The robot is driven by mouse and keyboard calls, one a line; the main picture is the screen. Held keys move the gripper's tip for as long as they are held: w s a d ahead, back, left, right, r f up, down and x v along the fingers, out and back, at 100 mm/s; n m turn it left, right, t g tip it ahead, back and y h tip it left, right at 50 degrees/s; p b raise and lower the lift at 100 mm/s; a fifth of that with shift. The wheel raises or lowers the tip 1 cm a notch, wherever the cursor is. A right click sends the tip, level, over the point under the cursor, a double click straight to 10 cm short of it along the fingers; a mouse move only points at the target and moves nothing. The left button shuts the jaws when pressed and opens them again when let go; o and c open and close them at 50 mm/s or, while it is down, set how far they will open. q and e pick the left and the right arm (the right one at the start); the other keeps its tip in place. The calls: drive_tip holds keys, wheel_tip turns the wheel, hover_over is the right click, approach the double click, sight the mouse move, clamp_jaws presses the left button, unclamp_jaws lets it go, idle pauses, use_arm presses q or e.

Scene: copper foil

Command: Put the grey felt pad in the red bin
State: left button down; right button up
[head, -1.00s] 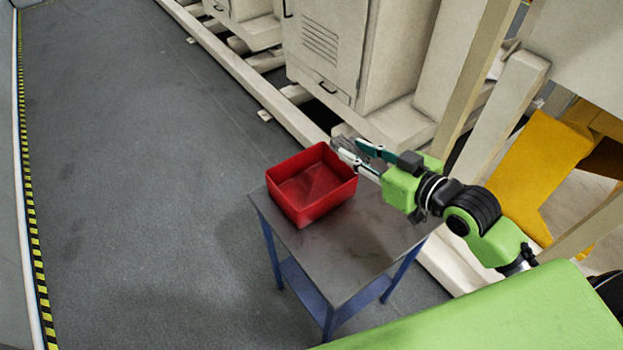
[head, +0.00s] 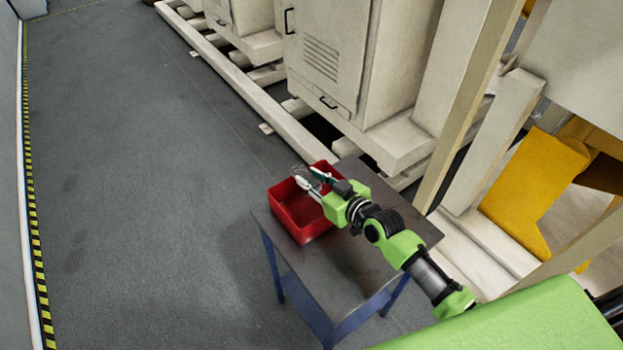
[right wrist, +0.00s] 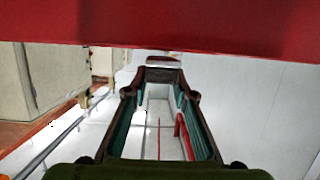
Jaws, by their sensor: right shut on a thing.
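The red bin (head: 285,218) stands on a small table, open side up; its red wall (right wrist: 160,30) also fills the top of the right wrist view. My right gripper (head: 306,178) is above the bin's opening, at its far side. It is shut on the grey felt pad (head: 299,170), which shows as a small grey shape at the fingertips. In the right wrist view a pale grey edge (right wrist: 163,62) shows between the fingertips, and most of the pad is hidden. My left gripper is not in view.
The table (head: 345,262) has a bare dark top in front and to the right of the bin. A beige cabinet (head: 325,60) and beige beams stand behind. A yellow part (head: 530,195) is at the right. Grey floor lies open on the left.

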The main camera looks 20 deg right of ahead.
drive_tip(key=shift+f, duration=0.35)
drive_tip(key=shift+f, duration=0.1)
drive_tip(key=o, duration=1.1)
